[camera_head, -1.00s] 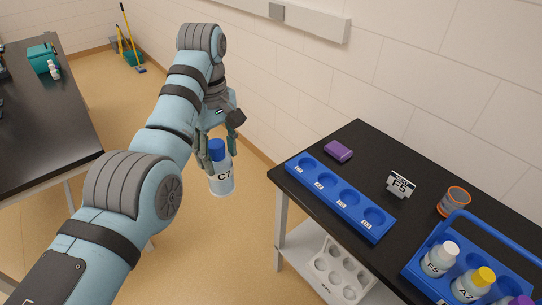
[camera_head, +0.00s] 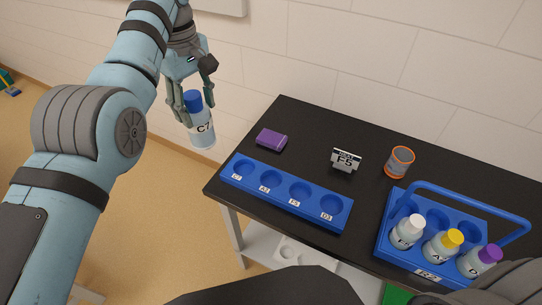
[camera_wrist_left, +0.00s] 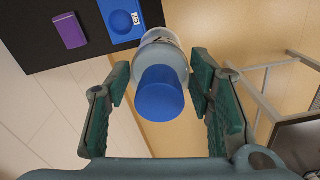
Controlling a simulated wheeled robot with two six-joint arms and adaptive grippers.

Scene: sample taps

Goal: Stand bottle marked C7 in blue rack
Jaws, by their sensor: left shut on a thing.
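The bottle marked C7 (camera_head: 202,130) is pale with a blue cap. My left gripper (camera_head: 197,108) is shut on it near the cap and holds it roughly upright in the air, off the table's left end. In the left wrist view the blue cap (camera_wrist_left: 160,95) sits between the two fingers. The blue rack (camera_head: 285,209) lies along the table's front edge with a row of empty round wells, each with a small label; the leftmost seems to read C7. A corner of the rack also shows in the left wrist view (camera_wrist_left: 112,8). My right gripper is not in view.
A blue carrier (camera_head: 388,238) with a raised handle holds bottles with white, yellow and purple caps. The wall runs behind the table.

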